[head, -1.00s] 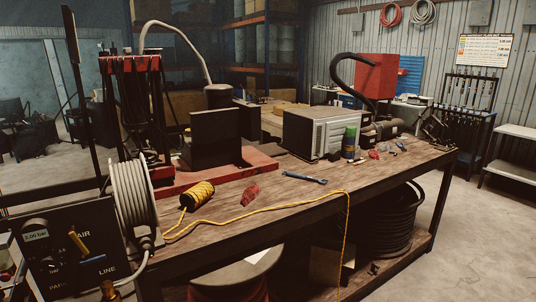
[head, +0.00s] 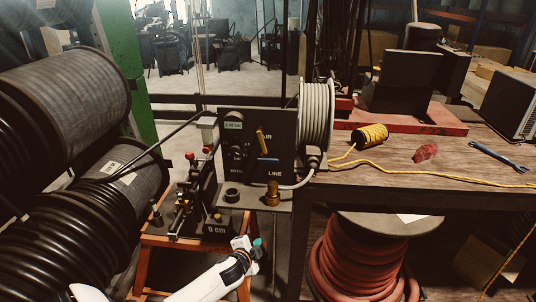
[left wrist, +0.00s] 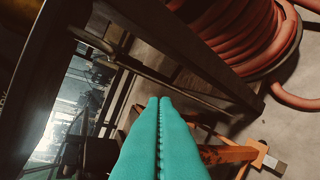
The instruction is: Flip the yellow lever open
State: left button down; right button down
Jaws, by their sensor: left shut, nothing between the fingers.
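The yellow lever (head: 263,141) is on the black panel (head: 229,152) left of the workbench. It stands steeply, tilted a little from upright, beside the word AIR. A blue lever (head: 268,160) lies level below it, above the word LINE. My left gripper (head: 257,243) is below and in front of the panel, clear of the yellow lever. Its teal fingers (left wrist: 158,102) are shut together and empty in the left wrist view, where I cannot make out the yellow lever. My right gripper is not in view.
A brass fitting (head: 272,194) projects below the panel. A grey hose reel (head: 316,115) is at its right side. A crimping machine (head: 190,195) stands on an orange stand at left. Large black hose spools (head: 62,110) fill the left. A red hose coil (head: 362,262) stands under the bench.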

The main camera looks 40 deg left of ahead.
pick_arm(q)
jog(key=w+r+t, duration=0.1)
jog(key=r, duration=0.4)
jog(key=w+r+m+t, duration=0.1)
jog(key=w+r, duration=0.1)
jog(key=r, duration=0.4)
jog(key=w+r+m+t, duration=0.1)
jog(key=r, duration=0.4)
jog(key=shift+w+a+r+t, duration=0.35)
jog(key=shift+w+t, duration=0.05)
jog(key=m+t, duration=0.2)
send_near(263, 140)
jog(key=w+d+f, duration=0.1)
jog(key=d+f, duration=0.1)
jog(key=d, duration=0.4)
jog(key=w+a+p, duration=0.2)
jog(key=w+a, duration=0.3)
jog(key=w, duration=0.3)
jog(key=shift+a+t, duration=0.3)
jog(key=shift+a, duration=0.1)
jog(key=shift+f, duration=0.15)
